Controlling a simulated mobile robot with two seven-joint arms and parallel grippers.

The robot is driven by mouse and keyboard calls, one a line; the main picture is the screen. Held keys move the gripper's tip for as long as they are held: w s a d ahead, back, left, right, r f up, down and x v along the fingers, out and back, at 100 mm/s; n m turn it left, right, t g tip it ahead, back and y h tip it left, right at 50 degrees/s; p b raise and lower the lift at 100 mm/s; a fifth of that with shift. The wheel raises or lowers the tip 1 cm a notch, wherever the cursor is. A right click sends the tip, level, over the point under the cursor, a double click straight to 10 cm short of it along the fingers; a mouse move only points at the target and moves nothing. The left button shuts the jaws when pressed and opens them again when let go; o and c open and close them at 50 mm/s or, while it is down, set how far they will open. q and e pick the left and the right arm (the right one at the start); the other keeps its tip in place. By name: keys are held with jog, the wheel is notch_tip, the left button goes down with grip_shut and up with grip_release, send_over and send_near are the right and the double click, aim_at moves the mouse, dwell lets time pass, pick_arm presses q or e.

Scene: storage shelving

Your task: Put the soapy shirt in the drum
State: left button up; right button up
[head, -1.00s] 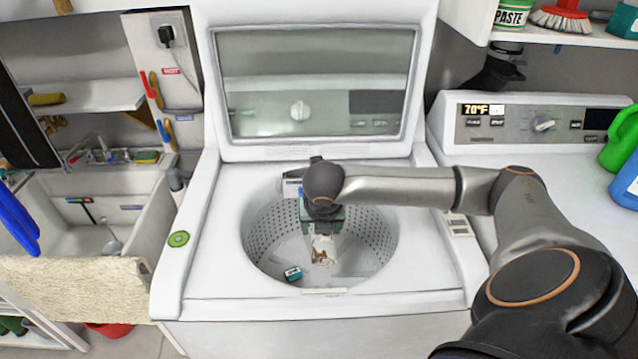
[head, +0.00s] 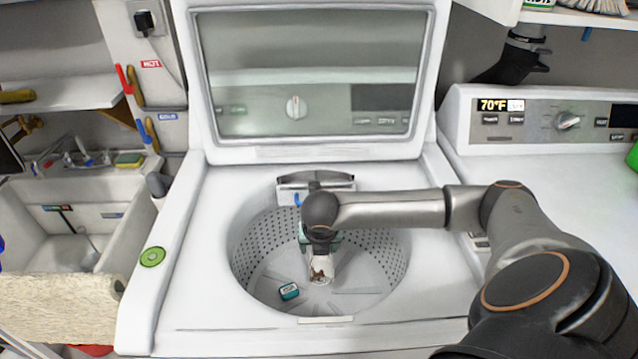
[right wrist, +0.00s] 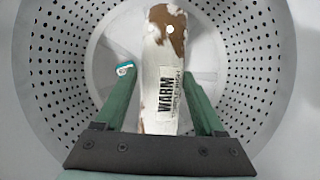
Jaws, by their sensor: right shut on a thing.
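The washer drum (head: 262,246) is a white perforated tub, open at the top. A white, brown-stained bundle (head: 321,270), which looks like the soapy shirt, hangs inside the drum opening. My right gripper (head: 320,258) is shut on it. My left gripper is not in view.
A small teal box (head: 289,291) lies on the drum floor, left of the bundle; it also shows in the right wrist view (right wrist: 125,68). The washer lid (head: 308,75) stands open behind. A sink (head: 75,230) is at left, a second machine (head: 545,160) at right.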

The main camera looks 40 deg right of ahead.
notch_tip(320, 180, down, 3)
jog(key=shift+r+b, duration=0.1)
jog(key=shift+b, duration=0.6)
notch_tip(320, 180, down, 9)
jog(key=shift+r+b, duration=0.1)
jog(key=shift+b, duration=0.7)
jog(key=shift+f, duration=0.35)
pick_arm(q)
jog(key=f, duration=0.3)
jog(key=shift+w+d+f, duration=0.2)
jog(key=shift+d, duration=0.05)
pick_arm(e)
jog(key=shift+f, duration=0.55)
jog(key=o, duration=1.5)
